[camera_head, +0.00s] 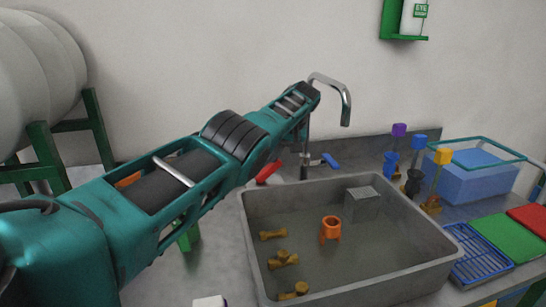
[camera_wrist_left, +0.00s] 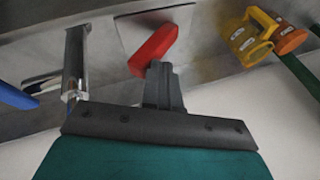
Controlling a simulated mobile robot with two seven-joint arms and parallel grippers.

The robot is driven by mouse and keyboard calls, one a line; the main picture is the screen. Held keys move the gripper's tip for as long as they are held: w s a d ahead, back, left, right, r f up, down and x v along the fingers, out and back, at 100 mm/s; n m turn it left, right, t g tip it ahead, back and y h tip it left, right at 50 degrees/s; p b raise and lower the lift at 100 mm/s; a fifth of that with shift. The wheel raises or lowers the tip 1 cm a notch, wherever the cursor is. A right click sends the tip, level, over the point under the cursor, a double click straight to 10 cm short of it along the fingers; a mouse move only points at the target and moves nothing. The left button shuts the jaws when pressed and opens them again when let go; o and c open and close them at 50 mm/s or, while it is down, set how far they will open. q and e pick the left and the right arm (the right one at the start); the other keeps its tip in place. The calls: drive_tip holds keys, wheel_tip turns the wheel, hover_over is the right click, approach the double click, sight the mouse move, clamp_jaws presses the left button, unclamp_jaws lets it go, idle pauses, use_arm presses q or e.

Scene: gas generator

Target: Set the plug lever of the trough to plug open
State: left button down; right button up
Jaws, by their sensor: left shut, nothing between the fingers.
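The trough (camera_head: 356,284) is a grey basin on the counter. A red lever (camera_head: 268,172) stands at its back left corner, beside the tap. In the left wrist view the red lever (camera_wrist_left: 154,50) slants across a pale square plate. No label on it can be read. My left gripper (camera_wrist_left: 160,82) is shut and empty, its tip right at the lever's lower end; whether they touch I cannot tell. In the head view my arm hides the gripper. My right gripper is not in view.
The tap (camera_head: 345,105) rises behind the trough, with a blue lever (camera_head: 330,160) on its right. The trough holds an orange piece (camera_head: 330,228) and several brass-coloured pieces (camera_head: 284,258). In the left wrist view a yellow fitting (camera_wrist_left: 250,35) is at the right.

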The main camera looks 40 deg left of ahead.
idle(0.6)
use_arm(q)
drive_tip(key=shift+f, duration=0.1)
drive_tip(key=shift+s+a+f+p, duration=0.2)
drive_tip(key=shift+s+a+p, duration=0.15)
drive_tip(key=shift+s, duration=0.2)
drive_tip(key=shift+s+a+r+p, duration=0.15)
drive_tip(key=shift+a+r+p, duration=0.05)
drive_tip(key=shift+r+p, duration=0.25)
drive_tip(key=r+p, duration=0.1)
drive_tip(key=s+a+r+p, duration=0.1)
drive_tip(key=r+p, duration=0.1)
drive_tip(key=shift+s+a, duration=0.25)
drive_tip(key=shift+a, duration=0.1)
wheel_tip(320, 180, up, 8)
hover_over(260, 175)
drive_tip(key=d, duration=0.4)
drive_tip(key=shift+s+d+r+b, duration=0.1)
drive_tip(key=shift+s+d+b, duration=0.2)
drive_tip(key=shift+b, duration=0.1)
